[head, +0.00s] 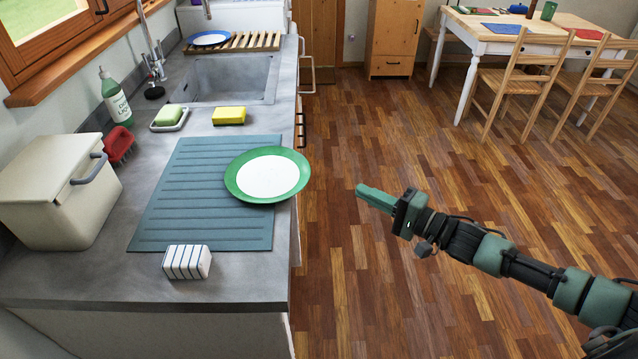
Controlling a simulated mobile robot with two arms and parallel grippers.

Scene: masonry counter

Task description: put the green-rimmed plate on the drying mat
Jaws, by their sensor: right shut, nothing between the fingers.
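The green-rimmed plate (268,175) has a white centre. It lies on the right edge of the blue-grey ribbed drying mat (195,205), partly over the mat and partly past it, reaching out to or slightly beyond the counter's front edge. Whether it lies level I cannot tell. My right gripper (377,199) is shut and empty, over the floor to the right of the plate and apart from it. My left gripper is not in view.
The counter (235,285) holds a white-striped block (187,262), a cream bin (55,190), a red brush (119,146), a green bottle (115,100), a soap dish (169,119) and a yellow sponge (229,116). Behind is the sink (225,80). The wooden floor (400,120) is open.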

